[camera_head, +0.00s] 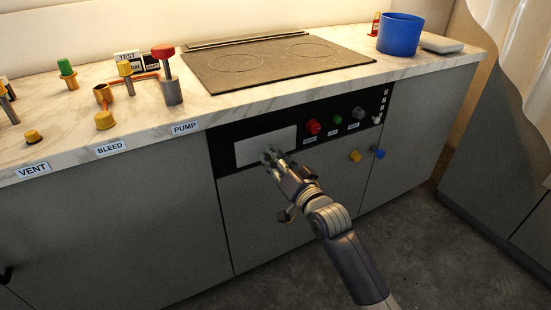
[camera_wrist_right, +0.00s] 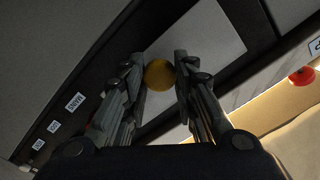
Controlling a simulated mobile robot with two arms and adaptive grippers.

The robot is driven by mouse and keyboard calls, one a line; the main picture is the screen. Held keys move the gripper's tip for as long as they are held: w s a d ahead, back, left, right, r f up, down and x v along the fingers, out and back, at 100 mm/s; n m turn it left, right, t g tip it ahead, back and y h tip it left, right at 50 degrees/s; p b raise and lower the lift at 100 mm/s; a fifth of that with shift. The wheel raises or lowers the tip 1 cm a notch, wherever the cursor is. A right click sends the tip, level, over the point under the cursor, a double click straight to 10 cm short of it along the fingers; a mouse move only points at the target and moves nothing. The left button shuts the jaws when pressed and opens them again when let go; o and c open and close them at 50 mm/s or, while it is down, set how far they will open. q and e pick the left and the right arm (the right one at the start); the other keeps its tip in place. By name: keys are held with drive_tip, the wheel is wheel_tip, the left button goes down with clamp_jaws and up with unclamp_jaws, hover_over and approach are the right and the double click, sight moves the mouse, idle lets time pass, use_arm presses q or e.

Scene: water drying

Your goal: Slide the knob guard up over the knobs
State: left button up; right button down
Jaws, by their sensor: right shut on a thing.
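The knob guard appears to be the pale flat plate (camera_head: 250,149) on the black control panel, left of the knobs; it also shows in the right wrist view (camera_wrist_right: 215,42). A red knob (camera_head: 313,127), a green knob (camera_head: 337,119) and a grey knob (camera_head: 358,113) stand uncovered on the panel. My right gripper (camera_head: 270,157) is at the plate's lower right part. In the right wrist view its fingers are shut on a round yellow grip (camera_wrist_right: 160,75) in front of the plate. In the head view the fingers hide this grip. My left gripper is not in view.
The worktop above holds a black hob (camera_head: 275,62), a blue pot (camera_head: 399,35) and, at the left, valves including a red-topped one (camera_head: 165,62). The floor in front is clear.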

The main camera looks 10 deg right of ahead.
drive_tip(key=shift+r, duration=0.35)
drive_tip(key=c, duration=1.2)
unclamp_jaws()
drive_tip(key=shift+c, duration=0.2)
drive_tip(key=shift+f, duration=0.1)
drive_tip(key=v, duration=1.2)
